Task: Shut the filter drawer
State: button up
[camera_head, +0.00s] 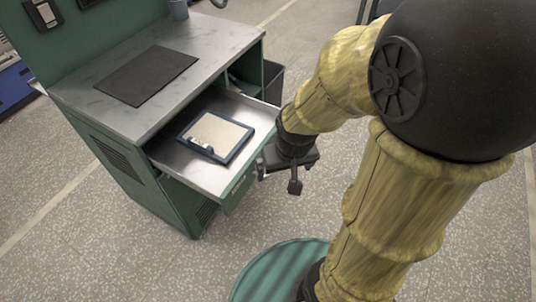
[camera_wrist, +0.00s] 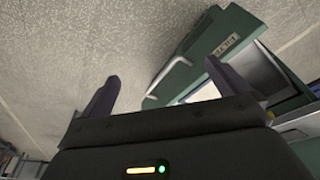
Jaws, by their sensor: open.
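The filter drawer (camera_head: 180,161) stands pulled out of the green cabinet, with a bare metal inside and a green front. In the wrist view its green front (camera_wrist: 207,42) carries a small label, too small to read surely, and a pale bar handle (camera_wrist: 168,78). My gripper (camera_head: 279,178) is just outside the drawer front, at its right in the head view. In the wrist view my two fingers (camera_wrist: 162,86) are spread apart and hold nothing. The handle appears between them in the picture; I cannot tell whether they touch it.
A blue-framed tray (camera_head: 240,153) with a pale panel and small white pieces lies in the drawer. The cabinet top (camera_head: 215,45) bears a dark mat (camera_head: 147,75). A dark bin (camera_head: 272,82) stands behind the cabinet. The speckled floor in front is mostly clear.

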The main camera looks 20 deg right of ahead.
jog(key=c, duration=0.4)
jog(key=shift+d+f, duration=0.15)
jog(key=shift+f, duration=0.15)
jog(key=shift+c, duration=1.4)
jog(key=d+f+m+g, duration=0.1)
jog(key=f+m, duration=0.1)
jog(key=f+m+g+y, duration=0.1)
jog(key=f+m, duration=0.1)
jog(key=d+f+m+g+y+b, duration=0.1)
jog(key=f+m, duration=0.1)
jog(key=shift+w+d, duration=0.25)
jog(key=shift+d, duration=0.05)
grip_shut()
jog(key=w+d+f+m+t+y+b, duration=0.1)
jog(key=w+d+f+m+t+y, duration=0.2)
jog(key=w+d+m+t+y, duration=0.2)
jog(key=w+d+f+m+t+y+b, duration=0.1)
jog(key=w+d+f+m+t+y, duration=0.3)
jog(key=m, duration=1.2)
jog(key=w+d+t+y, duration=0.1)
jog(key=d+t, duration=0.3)
jog(key=d, duration=0.3)
jog(key=shift+w+d+y, duration=0.15)
jog(key=shift+w+y, duration=0.05)
jog(key=shift+y, duration=0.2)
